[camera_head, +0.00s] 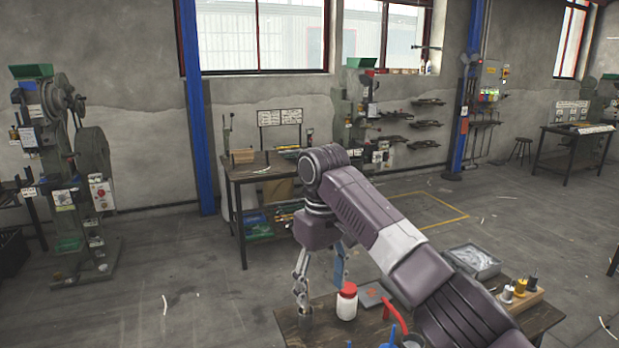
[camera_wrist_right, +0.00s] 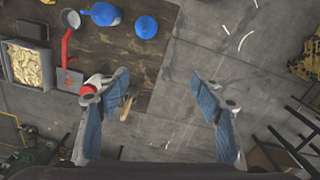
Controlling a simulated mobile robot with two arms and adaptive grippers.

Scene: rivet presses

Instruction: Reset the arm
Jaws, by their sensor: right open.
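My right arm reaches across the head view from the lower right. Its right gripper (camera_head: 321,282) hangs fingers down over the near worktable (camera_head: 372,330). The same jar (camera_head: 347,304) stands upright on the table in the head view. My left gripper is not in view.
Behind stands a workbench (camera_head: 243,172); a green press (camera_head: 67,150) is at left. Open floor lies between.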

